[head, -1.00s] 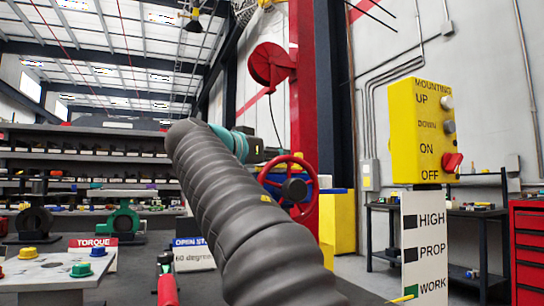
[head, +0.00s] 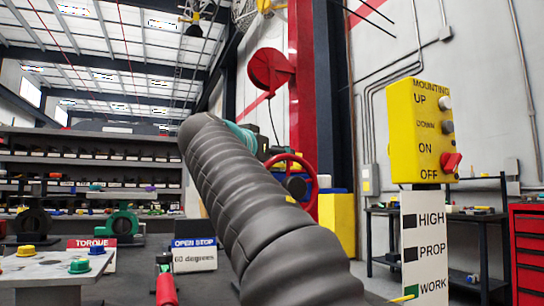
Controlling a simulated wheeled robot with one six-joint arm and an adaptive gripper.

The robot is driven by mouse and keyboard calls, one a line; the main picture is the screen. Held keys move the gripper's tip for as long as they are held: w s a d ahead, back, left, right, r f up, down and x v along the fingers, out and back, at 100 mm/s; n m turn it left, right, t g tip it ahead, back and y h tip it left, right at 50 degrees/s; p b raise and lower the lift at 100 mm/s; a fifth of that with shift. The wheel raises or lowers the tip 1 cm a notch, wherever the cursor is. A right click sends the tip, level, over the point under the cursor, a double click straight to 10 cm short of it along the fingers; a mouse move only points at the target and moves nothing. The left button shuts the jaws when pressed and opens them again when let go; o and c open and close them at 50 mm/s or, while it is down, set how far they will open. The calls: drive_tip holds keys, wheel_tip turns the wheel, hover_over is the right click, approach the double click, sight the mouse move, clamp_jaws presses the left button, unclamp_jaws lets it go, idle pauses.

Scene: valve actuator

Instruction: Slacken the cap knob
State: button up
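A red handwheel (head: 312,182) with a dark hub stands behind my arm, near the middle. My arm hides its left and lower parts. No part can be told for certain as the cap knob. It may be hidden behind my arm or be part of the wheel's hub. My gripper (head: 276,152) shows only as a small dark piece beyond my teal wrist, left of and above the wheel. Its fingers cannot be made out, nor whether it touches anything.
A grey table (head: 40,275) at the left bears yellow, blue and green knobs. Signs reading TORQUE and OPEN STOP (head: 194,255) stand near it.

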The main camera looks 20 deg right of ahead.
drive_tip(key=v, duration=1.2)
idle(0.3)
